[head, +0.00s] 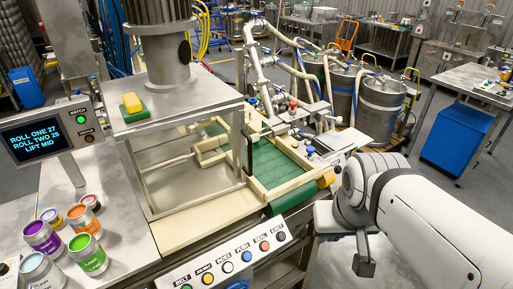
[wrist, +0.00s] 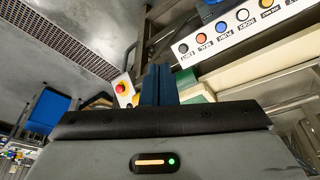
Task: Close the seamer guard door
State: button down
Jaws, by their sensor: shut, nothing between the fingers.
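The seamer (head: 160,85) stands at centre left in the head view, a metal housing with a framed lower enclosure. A black upright handle (head: 248,150) is at the enclosure's right front corner, on what looks like the guard door's frame. The door panel is clear or absent to the eye, so I cannot tell how far it stands open. My gripper (head: 364,266) is low at the right, beyond the button panel's right end and apart from the handle. Its fingers (wrist: 157,84) are together and empty in the wrist view.
A button panel (head: 225,262) runs along the seamer's front edge; it also shows in the wrist view (wrist: 236,27). A green conveyor (head: 278,165) lies right of the enclosure. Several paint cans (head: 88,252) and a display (head: 35,136) are at left. Steel kegs (head: 378,102) stand behind.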

jog(key=w+d+n+t+b, duration=0.2)
jog(key=w+d+n+t, duration=0.15)
jog(key=w+n, duration=0.45)
jog(key=w+d+n+t+b, duration=0.25)
jog(key=w+t, duration=0.25)
jog(key=w, duration=0.8)
jog(key=w+a+f+n+t+y+b, duration=0.1)
jog(key=w+a+f+n+y, duration=0.15)
jog(key=n, duration=0.25)
jog(key=w+a+f+n+t+y, duration=0.1)
jog(key=a+n+y, duration=0.15)
jog(key=n, duration=0.25)
jog(key=s+a+f+n+g+y+b, duration=0.2)
jog(key=s+a+n+g+y, duration=0.35)
jog(key=n+y, duration=0.5)
jog(key=w+p+x, duration=0.1)
jog(key=p+x, duration=0.3)
jog(key=x, duration=0.8)
jog(key=shift+w+d+m, duration=0.25)
jog(key=shift+d+m, duration=0.05)
jog(key=shift+d, duration=0.15)
